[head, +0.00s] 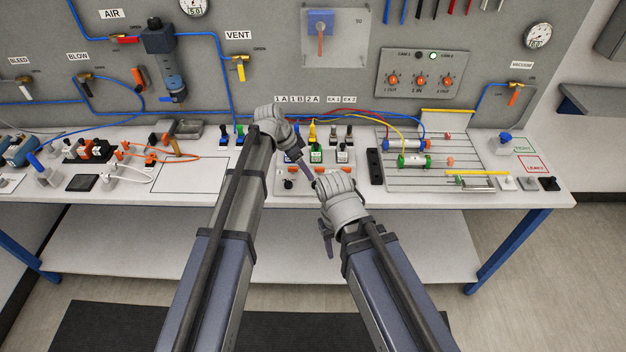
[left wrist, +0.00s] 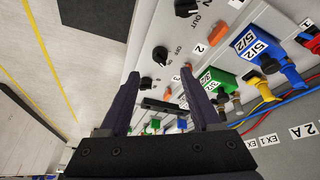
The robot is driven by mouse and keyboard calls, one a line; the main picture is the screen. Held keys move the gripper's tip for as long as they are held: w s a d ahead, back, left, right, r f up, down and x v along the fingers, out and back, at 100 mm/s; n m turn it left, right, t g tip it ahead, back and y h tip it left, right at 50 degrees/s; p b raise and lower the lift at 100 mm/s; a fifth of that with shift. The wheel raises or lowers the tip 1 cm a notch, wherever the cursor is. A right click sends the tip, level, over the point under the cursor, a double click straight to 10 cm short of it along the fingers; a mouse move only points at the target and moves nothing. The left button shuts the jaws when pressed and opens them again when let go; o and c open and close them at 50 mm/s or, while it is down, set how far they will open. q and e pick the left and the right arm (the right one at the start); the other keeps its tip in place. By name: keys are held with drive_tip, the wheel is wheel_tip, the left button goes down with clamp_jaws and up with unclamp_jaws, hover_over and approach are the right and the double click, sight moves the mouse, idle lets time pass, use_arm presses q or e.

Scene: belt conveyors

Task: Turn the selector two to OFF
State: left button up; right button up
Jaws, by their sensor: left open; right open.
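The grey control panel shows in the left wrist view (left wrist: 140,60) with black rotary selectors along its near side. The middle selector (left wrist: 160,55) has small ON and OFF marks; another (left wrist: 185,8) sits above it near OUT and a third (left wrist: 147,85) below. Numbers 2 and 3 stand beside the orange parts; I cannot tell which way each pointer faces. My left gripper (left wrist: 161,100) is open and empty, its dark fingers spread over the panel near the lower selectors. In the head view it is over the panel (head: 304,170). My right gripper (head: 327,238) is open in front of the bench edge.
A slotted cylinder board (head: 440,175) lies to the right on the bench. A blank framed area (head: 190,175) lies left of the panel.

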sight(314, 182)
use_arm(q)
drive_tip(key=b+x, duration=0.6)
drive_tip(key=x, duration=0.1)
drive_tip(key=shift+f, duration=0.25)
clamp_jaws()
idle(0.3)
